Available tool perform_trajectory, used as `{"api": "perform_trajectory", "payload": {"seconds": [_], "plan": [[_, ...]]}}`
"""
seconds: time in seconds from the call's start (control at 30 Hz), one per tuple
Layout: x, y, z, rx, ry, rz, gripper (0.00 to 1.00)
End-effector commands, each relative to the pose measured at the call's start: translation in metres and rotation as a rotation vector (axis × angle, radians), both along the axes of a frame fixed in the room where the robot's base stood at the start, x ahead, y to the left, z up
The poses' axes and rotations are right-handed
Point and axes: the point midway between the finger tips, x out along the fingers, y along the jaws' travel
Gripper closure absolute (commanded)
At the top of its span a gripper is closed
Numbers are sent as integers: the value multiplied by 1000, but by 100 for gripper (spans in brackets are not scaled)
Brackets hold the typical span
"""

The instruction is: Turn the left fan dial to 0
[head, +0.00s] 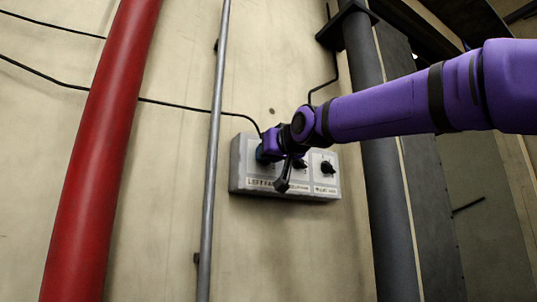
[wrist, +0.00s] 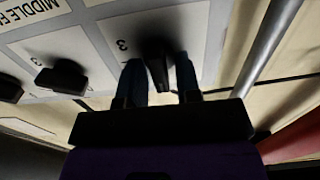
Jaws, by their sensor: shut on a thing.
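A grey control box (head: 236,172) with a row of dials is on the wall. My gripper (head: 262,156) is at its left end, over the left fan dial, which it hides in the head view. In the wrist view, the black knob of the left fan dial (wrist: 157,62) stands between the two fingers of my gripper (wrist: 160,82), which are shut on it. A "3" is printed beside the knob; the knob's exact setting cannot be told. The left label below it is partly covered in the head view.
The middle dial (wrist: 62,77) is close beside my gripper, and the right dial (head: 327,168) is farther right. A thin grey pipe (head: 214,140) runs just left of the box. A red pipe (head: 105,140) is farther left, and a dark pipe (head: 385,200) is on the right.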

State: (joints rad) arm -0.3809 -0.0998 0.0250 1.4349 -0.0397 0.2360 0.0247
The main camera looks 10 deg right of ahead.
Motion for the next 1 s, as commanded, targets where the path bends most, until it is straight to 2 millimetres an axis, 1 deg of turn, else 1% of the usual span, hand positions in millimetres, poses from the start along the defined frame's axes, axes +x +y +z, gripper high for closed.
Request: {"api": "perform_trajectory", "payload": {"seconds": [0.2,0.23,0.27,0.53,0.67,0.77,1.0], "plan": [[0,0,0,0,1,0,92],[0,0,0,0,1,0,62],[0,0,0,0,1,0,60],[-1,0,0,1,0,0,60],[-8,-3,1,2,-1,0,60],[-20,-8,1,2,-1,-1,60],[-60,-25,1,3,-1,0,60]]}}
